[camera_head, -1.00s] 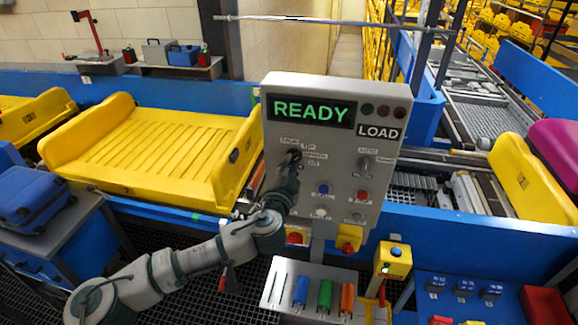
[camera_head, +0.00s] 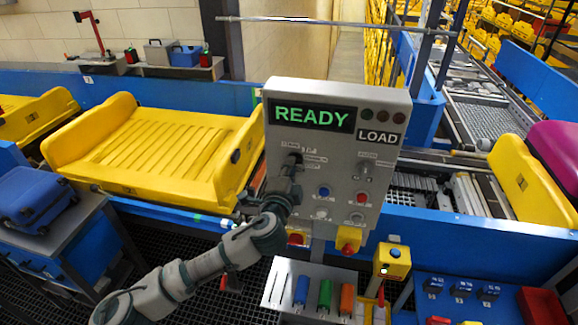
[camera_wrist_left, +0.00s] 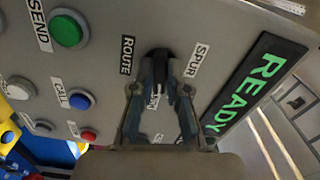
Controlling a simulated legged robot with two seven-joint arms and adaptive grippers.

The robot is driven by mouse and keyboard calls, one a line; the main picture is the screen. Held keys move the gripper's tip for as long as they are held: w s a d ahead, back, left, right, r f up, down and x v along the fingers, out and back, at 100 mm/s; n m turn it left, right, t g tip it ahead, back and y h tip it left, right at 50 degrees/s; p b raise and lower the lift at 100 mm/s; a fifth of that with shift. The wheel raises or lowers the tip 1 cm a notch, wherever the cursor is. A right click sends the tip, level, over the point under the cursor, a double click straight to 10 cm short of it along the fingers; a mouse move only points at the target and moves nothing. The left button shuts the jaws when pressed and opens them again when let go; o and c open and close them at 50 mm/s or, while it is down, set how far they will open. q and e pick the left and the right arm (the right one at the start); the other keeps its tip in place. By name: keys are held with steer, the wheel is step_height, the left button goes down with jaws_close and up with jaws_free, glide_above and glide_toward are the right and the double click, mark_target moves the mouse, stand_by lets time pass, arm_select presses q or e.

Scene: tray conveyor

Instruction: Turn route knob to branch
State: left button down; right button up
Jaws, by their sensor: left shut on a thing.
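The grey control panel (camera_head: 334,210) stands upright in the middle of the head view, its display reading READY. The black route knob (camera_wrist_left: 160,56) is at its upper left, between the ROUTE (camera_wrist_left: 127,55) and SPUR (camera_wrist_left: 197,60) labels in the left wrist view. My left gripper (camera_head: 293,164) is at the panel; in the wrist view its two fingers (camera_wrist_left: 160,88) are shut on the knob from both sides. Other labels around the knob are partly hidden by the fingers, so I cannot read the knob's setting surely. My right gripper is not in view.
A yellow tray (camera_head: 150,150) lies on the conveyor at left.

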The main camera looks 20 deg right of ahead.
arm_select(q)
steer(key=shift+d+r, duration=0.1)
stand_by(0.4)
steer(key=c, duration=1.2)
jaws_free()
steer(key=shift+o, duration=0.2)
steer(key=shift+d, duration=0.25)
steer(key=v, duration=1.2)
steer(key=shift+f, duration=0.2)
steer(key=shift+d, duration=0.2)
